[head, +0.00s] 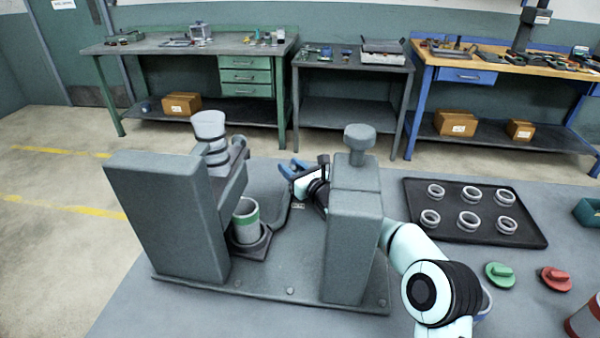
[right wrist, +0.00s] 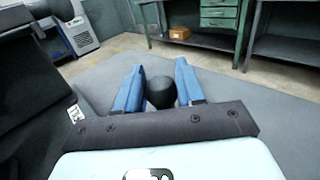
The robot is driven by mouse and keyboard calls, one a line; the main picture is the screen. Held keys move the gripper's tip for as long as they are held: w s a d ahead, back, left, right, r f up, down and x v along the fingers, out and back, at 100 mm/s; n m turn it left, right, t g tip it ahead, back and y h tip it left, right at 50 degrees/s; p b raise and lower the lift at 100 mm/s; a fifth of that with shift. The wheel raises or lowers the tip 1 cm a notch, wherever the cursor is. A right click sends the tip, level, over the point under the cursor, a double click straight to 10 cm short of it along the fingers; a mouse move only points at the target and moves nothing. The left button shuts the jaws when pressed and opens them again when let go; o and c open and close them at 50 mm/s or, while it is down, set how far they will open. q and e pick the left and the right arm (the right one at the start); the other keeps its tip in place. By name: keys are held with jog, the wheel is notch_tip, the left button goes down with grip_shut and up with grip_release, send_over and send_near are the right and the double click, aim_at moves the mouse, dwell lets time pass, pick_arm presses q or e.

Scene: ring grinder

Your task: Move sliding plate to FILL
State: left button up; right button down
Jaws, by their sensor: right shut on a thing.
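The grey grinder has a large left block (head: 165,215) and a right post (head: 354,235) with a round knob on top. Between them, a green-banded cup (head: 246,228) stands upright on a dark square plate (head: 240,254), which looks like the sliding plate. A dark curved bar (head: 284,212) rises from beside it toward my right gripper. My right gripper (head: 291,168), with blue fingers, is behind the right post and partly hidden by it. In the right wrist view, its fingers are shut on a round black knob (right wrist: 161,92). The knob's link to the plate is hidden. My left gripper is out of view.
A black tray (head: 473,234) of several rings lies to the right, with a green knobbed piece (head: 500,274) and a red one (head: 556,279) in front. Workbenches stand behind.

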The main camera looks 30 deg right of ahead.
jog(key=c, duration=0.8)
grip_release()
jog(key=shift+o, duration=0.2)
jog(key=shift+s+d, duration=0.1)
jog(key=shift+s, duration=0.1)
jog(key=s, duration=0.8)
jog(key=s+d, duration=0.1)
jog(key=s, duration=0.4)
